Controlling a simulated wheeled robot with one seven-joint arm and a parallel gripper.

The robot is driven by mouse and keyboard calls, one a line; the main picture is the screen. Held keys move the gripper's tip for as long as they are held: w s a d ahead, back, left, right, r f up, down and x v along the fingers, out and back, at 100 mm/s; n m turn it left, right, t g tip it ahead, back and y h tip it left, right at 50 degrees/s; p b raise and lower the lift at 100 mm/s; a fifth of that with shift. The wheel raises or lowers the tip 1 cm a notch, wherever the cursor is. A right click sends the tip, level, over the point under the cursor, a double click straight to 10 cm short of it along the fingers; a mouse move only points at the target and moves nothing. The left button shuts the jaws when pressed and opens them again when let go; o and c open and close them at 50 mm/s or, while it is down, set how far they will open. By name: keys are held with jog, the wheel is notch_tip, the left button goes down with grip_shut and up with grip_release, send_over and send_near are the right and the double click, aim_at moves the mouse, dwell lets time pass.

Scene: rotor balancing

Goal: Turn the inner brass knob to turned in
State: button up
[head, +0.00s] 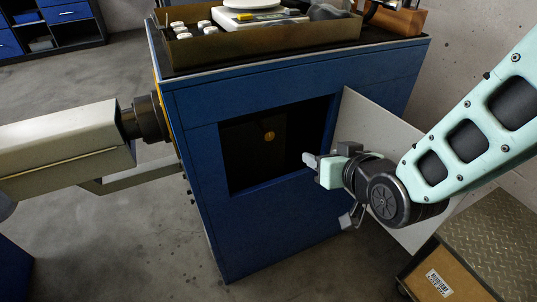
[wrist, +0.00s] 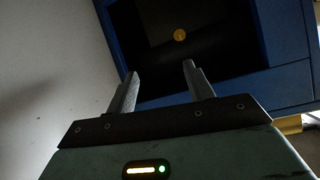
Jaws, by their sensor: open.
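The inner brass knob (head: 269,136) is a small round gold spot deep inside the dark square opening of a blue cabinet (head: 200,215). In the wrist view the knob (wrist: 180,35) shows beyond the fingertips, near the upper middle. My gripper (head: 308,160) is in front of the right side of the opening, pointing left toward it. In the wrist view my gripper (wrist: 160,70) has its two fingers apart with nothing between them. It is clear of the knob. The knob's turn position is too small to tell.
A pale door panel (head: 385,135) stands open at the opening's right side, behind my gripper. A tray (head: 255,50) with white pieces and a scale (head: 262,17) sits on the cabinet top. A grey machine arm (head: 60,140) is at left. A low cart (head: 470,260) stands at lower right.

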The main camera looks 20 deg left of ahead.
aim_at(270, 137)
jog(key=a+f+n+t+y+b, duration=0.1)
jog(key=a+f+t+y+b, duration=0.35)
jog(key=f, duration=0.45)
jog(key=shift+n+g, duration=0.4)
jog(key=shift+g, duration=0.25)
jog(key=b+x, duration=0.3)
jog(key=x, duration=1.5)
jog(key=shift+s+a+r, duration=0.1)
jog(key=shift+a+r, duration=0.05)
jog(key=shift+a, duration=0.15)
jog(key=c, duration=1)
